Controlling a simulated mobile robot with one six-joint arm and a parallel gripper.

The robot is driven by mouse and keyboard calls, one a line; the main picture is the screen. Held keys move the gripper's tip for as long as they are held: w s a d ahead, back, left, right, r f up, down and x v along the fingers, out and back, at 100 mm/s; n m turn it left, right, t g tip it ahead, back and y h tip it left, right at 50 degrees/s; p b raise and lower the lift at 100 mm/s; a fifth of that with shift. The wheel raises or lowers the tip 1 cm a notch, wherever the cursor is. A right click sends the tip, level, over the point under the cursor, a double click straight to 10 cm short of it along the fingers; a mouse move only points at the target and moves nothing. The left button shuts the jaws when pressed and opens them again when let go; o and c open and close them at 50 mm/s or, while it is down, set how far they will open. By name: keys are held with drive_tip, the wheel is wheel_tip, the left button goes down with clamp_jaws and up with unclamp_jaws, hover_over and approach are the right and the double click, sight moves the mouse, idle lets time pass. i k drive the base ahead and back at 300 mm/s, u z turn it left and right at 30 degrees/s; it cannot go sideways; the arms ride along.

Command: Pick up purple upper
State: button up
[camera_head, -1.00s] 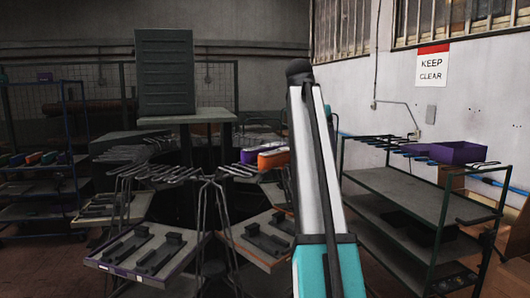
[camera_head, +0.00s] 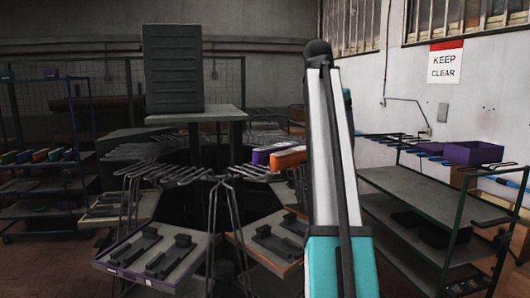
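A purple upper (camera_head: 268,154) rests on the wire rack of the round machine near the middle of the view, just behind an orange upper (camera_head: 290,158). More uppers, with purple, orange, green and blue among them, sit in a row on the left shelf cart, including a purple one (camera_head: 70,154). My arm stands upright in front, right of the machine, and hides part of the rack and the right cart. My gripper is not in view.
The round machine carries trays with dark fixtures, such as the front tray (camera_head: 133,275). A shelf cart (camera_head: 425,200) stands at right, with a purple bin (camera_head: 473,152) behind it. Brown floor (camera_head: 50,270) is open at lower left.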

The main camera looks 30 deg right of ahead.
sight(261, 156)
drive_tip(key=i, duration=1.3)
drive_tip(key=z, duration=0.05)
